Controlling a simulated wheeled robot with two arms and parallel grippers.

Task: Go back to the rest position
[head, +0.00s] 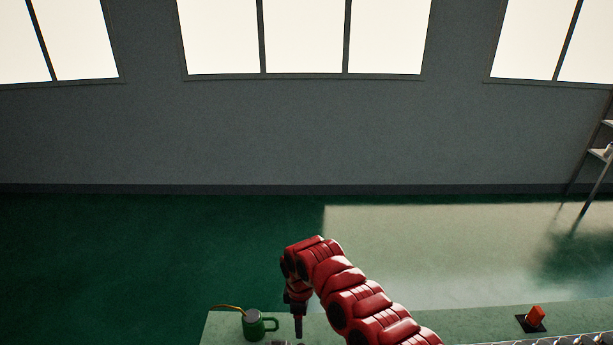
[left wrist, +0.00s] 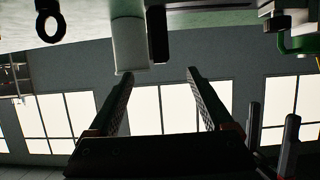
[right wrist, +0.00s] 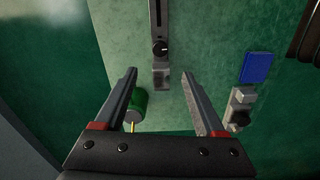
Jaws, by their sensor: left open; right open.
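My right arm reaches in red from the lower right of the head view. Its gripper (head: 298,325) points down over the bench, just right of a green mug (head: 253,325). In the right wrist view the right gripper (right wrist: 159,72) has its fingers wide apart with nothing between them. The mug (right wrist: 138,106) shows there beside the left finger. My left gripper (left wrist: 158,74) is open and empty in its own wrist view, with the windows behind it. The left arm does not show in the head view.
The bench (head: 225,326) runs along the bottom of the head view. A red part (head: 535,316) stands on a dark base at right. The right wrist view shows a blue block (right wrist: 258,67) and a grey device with a knob (right wrist: 160,50). A white cylinder (left wrist: 128,44) shows in the left wrist view.

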